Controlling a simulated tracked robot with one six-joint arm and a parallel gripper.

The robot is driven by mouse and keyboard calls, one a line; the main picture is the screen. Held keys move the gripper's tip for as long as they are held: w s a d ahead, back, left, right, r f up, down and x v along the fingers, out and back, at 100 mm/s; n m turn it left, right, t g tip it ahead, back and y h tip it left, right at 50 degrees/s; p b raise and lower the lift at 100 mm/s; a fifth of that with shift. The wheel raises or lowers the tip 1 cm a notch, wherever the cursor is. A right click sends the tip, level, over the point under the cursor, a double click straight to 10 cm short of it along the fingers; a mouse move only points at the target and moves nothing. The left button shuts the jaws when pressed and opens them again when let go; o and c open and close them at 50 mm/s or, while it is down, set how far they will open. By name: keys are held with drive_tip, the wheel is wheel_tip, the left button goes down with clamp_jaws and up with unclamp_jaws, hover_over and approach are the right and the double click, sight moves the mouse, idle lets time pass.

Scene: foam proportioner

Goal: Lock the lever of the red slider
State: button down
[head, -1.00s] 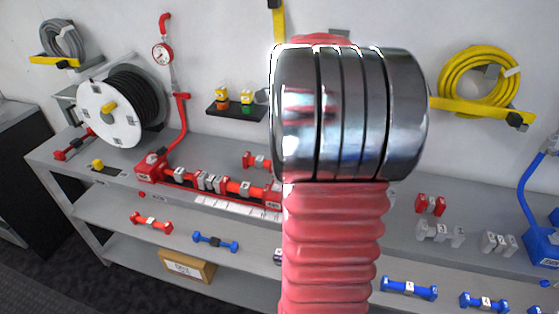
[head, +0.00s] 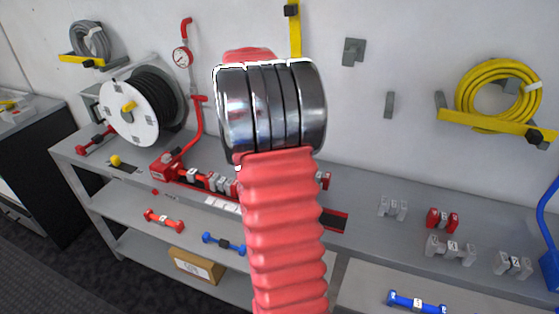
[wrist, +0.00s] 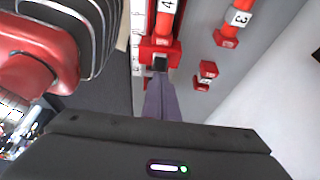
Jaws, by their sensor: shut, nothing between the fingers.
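In the wrist view my gripper (wrist: 160,72) is shut, its grey fingers together. Its tips are at a red slider block (wrist: 160,48) on a red rail, below a red piece with a white label marked 4 (wrist: 167,7). A small dark part shows at the tips; I cannot tell whether it is the lever, or whether the fingers touch it. In the head view the red rail (head: 334,217) runs along the bench top, with its middle, the gripper and the slider hidden behind my arm.
In the wrist view a red piece marked 3 (wrist: 238,18) and a small red block (wrist: 206,75) lie to the right. In the head view a hose reel (head: 130,112) stands left, and grey blocks (head: 450,250) and a red block (head: 441,220) sit right on the bench.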

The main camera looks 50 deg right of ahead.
drive_tip(key=shift+w+a+f+g, duration=0.2)
drive_tip(key=shift+w+f+g, duration=0.15)
drive_tip(key=shift+w+g, duration=0.35)
drive_tip(key=shift+w+a+f, duration=0.3)
drive_tip(key=shift+w+f, duration=0.4)
drive_tip(key=shift+w, duration=0.25)
drive_tip(key=shift+a+f, duration=0.1)
drive_tip(key=r, duration=0.1)
drive_tip(key=s+r, duration=0.1)
drive_tip(key=r, duration=0.1)
drive_tip(key=s+r, duration=0.1)
drive_tip(key=shift+d+r, duration=0.25)
drive_tip(key=shift+d, duration=0.15)
drive_tip(key=w+f+v, duration=0.1)
drive_tip(key=v, duration=0.8)
drive_tip(key=shift+w+a, duration=0.2)
drive_tip(key=shift+a, duration=0.1)
